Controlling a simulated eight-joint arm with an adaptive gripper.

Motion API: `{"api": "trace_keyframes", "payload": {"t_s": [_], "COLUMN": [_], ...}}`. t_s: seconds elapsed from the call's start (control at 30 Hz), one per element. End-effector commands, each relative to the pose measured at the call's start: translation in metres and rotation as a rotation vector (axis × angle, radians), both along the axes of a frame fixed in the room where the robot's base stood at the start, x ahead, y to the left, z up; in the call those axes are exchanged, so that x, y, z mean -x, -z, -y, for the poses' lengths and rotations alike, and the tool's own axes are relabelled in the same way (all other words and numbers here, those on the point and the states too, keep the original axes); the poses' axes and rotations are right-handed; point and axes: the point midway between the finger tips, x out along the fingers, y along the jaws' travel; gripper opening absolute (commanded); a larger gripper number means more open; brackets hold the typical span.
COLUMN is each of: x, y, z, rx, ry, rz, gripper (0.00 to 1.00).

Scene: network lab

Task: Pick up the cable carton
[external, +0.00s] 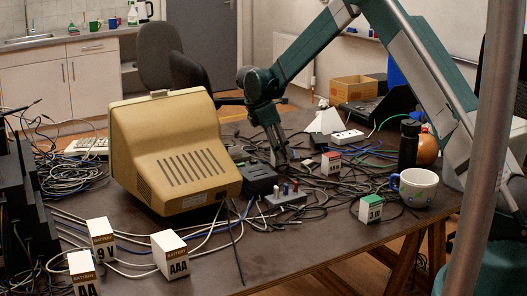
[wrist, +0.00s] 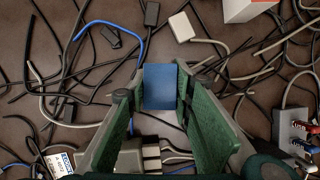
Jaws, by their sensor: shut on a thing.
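My gripper (wrist: 163,98) is shut on a small box with a plain blue top (wrist: 165,86), which sits between the green finger pads in the wrist view. No lettering shows on this top, so I cannot read that it is the cable carton. In the external view my gripper (external: 281,158) points down at the cables in the middle of the table, right of the beige monitor. The box is mostly hidden by the fingers there. I cannot tell whether it touches the table.
Loose cables surround my gripper. The beige monitor (external: 172,150) stands close on the left. A red-topped carton (external: 331,163), a green-topped carton (external: 371,207), a mug (external: 416,188) and a black bottle (external: 408,145) stand to the right.

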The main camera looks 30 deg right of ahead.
Motion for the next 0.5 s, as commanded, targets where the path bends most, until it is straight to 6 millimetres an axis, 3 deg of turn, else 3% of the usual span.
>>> {"api": "trace_keyframes", "payload": {"t_s": [0.5], "x": [0.000], "y": [-0.066], "z": [0.000], "rx": [0.000], "ry": [0.000], "rz": [0.000], "gripper": [0.10]}}
